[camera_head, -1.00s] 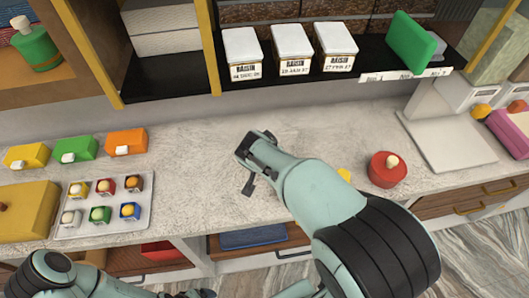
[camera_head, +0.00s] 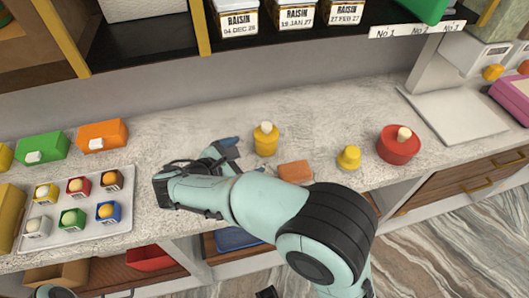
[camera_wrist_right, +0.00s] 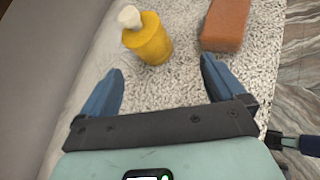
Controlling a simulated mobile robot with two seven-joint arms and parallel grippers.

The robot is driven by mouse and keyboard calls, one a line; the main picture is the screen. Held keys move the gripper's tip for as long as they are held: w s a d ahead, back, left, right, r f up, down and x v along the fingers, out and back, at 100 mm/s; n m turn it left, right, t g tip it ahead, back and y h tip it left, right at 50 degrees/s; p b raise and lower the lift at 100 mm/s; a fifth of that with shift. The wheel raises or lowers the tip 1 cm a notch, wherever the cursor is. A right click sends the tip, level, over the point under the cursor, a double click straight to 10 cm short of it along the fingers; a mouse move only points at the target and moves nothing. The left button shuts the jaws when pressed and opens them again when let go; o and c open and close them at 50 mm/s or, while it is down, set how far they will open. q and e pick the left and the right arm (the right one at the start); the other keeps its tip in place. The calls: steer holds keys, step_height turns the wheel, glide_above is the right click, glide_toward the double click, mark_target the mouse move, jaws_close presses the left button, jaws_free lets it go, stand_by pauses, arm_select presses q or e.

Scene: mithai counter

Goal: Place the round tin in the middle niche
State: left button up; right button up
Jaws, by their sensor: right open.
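A wider red round tin with a cream knob (camera_head: 398,147) stands farther right. I cannot tell which tin the task means. Shelf niches divided by yellow posts (camera_head: 199,27) run above the counter; the upper parts are cut off. A dark piece at the bottom edge may be my left gripper.
An orange-brown block (camera_head: 296,171) lies right of the yellow tin, and a small yellow piece (camera_head: 348,158) stands beyond it. A tray (camera_head: 70,240) of several small coloured boxes is at left. A pale board (camera_head: 455,115) lies at right.

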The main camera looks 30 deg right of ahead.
mark_target(260, 143)
steer(key=n, duration=0.1)
steer(key=n+b, duration=0.1)
steer(key=a+n+h, duration=0.1)
steer(key=shift+w+r+n, duration=0.3)
steer(key=shift+w+r, duration=0.05)
steer(key=shift+w, duration=0.05)
steer(key=b+x, duration=0.1)
steer(key=x, duration=0.6)
steer(key=shift+w+d, duration=0.2)
steer(key=x, duration=0.2)
steer(key=b+x, duration=0.1)
steer(key=x, duration=0.2)
steer(key=shift+w+d, duration=0.15)
steer(key=shift+w, duration=0.25)
steer(key=shift+r, duration=0.1)
steer(key=c, duration=1.2)
